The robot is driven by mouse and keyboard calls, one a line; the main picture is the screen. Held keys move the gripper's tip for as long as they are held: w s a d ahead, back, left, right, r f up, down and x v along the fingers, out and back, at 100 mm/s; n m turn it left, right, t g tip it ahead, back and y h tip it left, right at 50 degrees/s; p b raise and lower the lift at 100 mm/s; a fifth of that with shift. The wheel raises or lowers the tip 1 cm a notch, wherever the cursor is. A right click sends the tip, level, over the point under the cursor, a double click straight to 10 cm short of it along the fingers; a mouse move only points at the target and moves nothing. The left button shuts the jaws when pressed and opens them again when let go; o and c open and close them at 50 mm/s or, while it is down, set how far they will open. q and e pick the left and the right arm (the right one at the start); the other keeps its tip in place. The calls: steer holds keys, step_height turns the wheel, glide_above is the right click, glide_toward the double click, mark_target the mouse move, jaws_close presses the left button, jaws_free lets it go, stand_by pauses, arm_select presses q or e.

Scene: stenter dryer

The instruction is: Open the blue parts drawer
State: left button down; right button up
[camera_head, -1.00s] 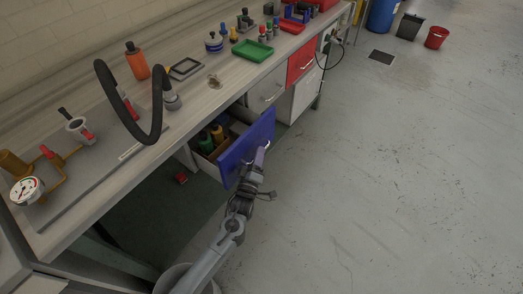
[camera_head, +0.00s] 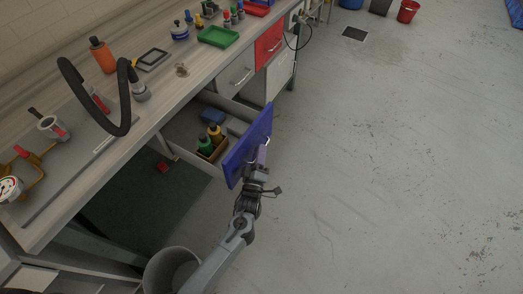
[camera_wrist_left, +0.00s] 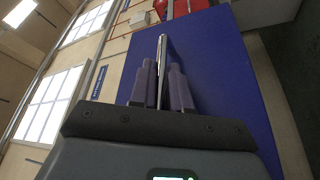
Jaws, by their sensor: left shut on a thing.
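The blue parts drawer (camera_head: 240,152) stands pulled out from under the workbench, with its blue front well away from the bench. Green and yellow bottles in a small box (camera_head: 211,144) and a blue item (camera_head: 213,115) show inside it. My left gripper (camera_head: 262,160) is at the outer face of the drawer front, shut on its handle. In the left wrist view the gripper fingers (camera_wrist_left: 164,88) close around the metal bar handle (camera_wrist_left: 162,50), with the blue drawer front (camera_wrist_left: 215,75) behind. My right gripper is not in view.
The workbench top (camera_head: 175,90) carries a black hose (camera_head: 120,105), an orange bottle (camera_head: 102,56) and a green tray (camera_head: 218,36). A grey drawer (camera_head: 236,75) and a red drawer (camera_head: 269,42) are closed. A grey bin (camera_head: 168,270) stands near my left arm.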

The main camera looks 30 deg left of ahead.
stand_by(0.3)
arm_select(q)
steer(key=c, duration=1.4)
jaws_free()
steer(key=shift+c, duration=0.2)
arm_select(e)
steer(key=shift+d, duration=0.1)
arm_select(q)
steer(key=shift+s, duration=0.1)
